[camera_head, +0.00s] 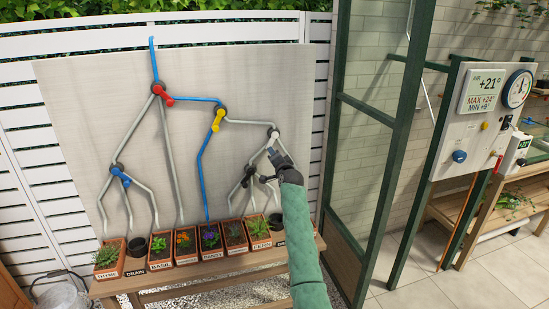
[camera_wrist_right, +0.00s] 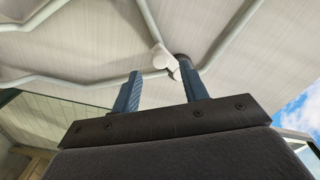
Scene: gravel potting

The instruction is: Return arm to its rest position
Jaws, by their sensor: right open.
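My right arm, in a green sleeve, reaches up from the bottom of the head view. Its gripper (camera_head: 274,150) is just below the white valve (camera_head: 273,132) on the pipe board (camera_head: 90,90). In the right wrist view the two fingers of the gripper (camera_wrist_right: 160,80) stand apart with nothing between them. The white valve handle (camera_wrist_right: 162,57) shows just beyond the fingertips; I cannot tell whether they touch it. My left gripper is not in view.
The board also carries a red valve (camera_head: 163,94), a yellow valve (camera_head: 217,119) and a blue valve (camera_head: 121,175). Several labelled pots stand on a wooden bench (camera_head: 180,284) below. A green frame (camera_head: 395,150) stands to the right of my arm. A control panel (camera_head: 475,120) is further right.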

